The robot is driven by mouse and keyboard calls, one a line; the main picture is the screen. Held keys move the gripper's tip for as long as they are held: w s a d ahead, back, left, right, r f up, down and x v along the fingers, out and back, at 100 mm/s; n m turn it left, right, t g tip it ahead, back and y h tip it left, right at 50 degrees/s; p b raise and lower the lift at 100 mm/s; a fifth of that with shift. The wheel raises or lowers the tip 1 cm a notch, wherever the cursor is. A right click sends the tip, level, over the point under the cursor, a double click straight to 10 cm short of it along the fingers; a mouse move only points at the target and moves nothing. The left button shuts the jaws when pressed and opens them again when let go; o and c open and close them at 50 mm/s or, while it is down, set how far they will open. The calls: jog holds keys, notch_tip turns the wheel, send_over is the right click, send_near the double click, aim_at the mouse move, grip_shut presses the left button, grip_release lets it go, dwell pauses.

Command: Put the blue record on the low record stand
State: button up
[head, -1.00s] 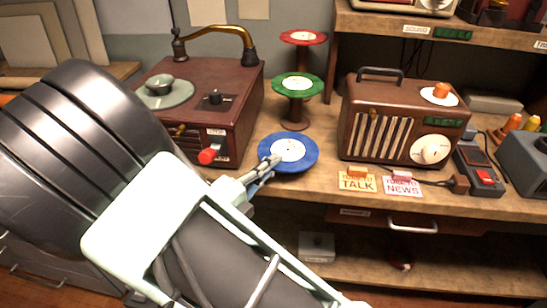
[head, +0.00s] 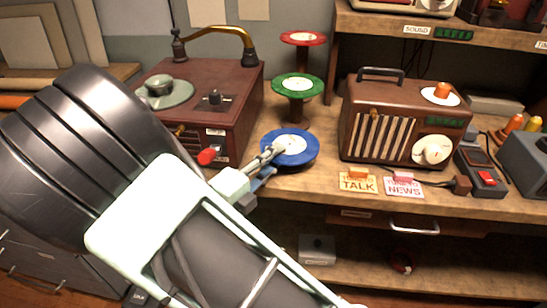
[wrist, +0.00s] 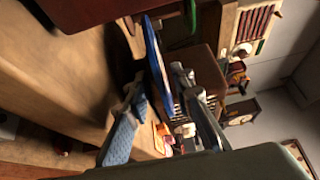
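The blue record (head: 298,153) has a white label and lies roughly flat, low above the counter, in front of the green record's stand. My gripper (head: 266,164) is at its left front edge, one finger above the rim and one below. In the wrist view the blue record (wrist: 152,45) shows edge-on between my spread fingers (wrist: 155,92), with gaps on both sides. A dark shape sits under it there; the low record stand is mostly hidden, so I cannot tell exactly how the record rests on it.
The green record (head: 298,85) and red record (head: 303,38) sit on taller stands behind. A dark red record player (head: 225,120) stands left, a brown radio (head: 400,125) right. TALK (head: 358,184) and NEWS (head: 404,187) cards lie at the counter's front.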

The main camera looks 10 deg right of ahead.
jog(key=shift+r, duration=0.1)
jog(key=p+v, duration=0.2)
jog(key=v, duration=1)
jog(key=shift+r, duration=0.1)
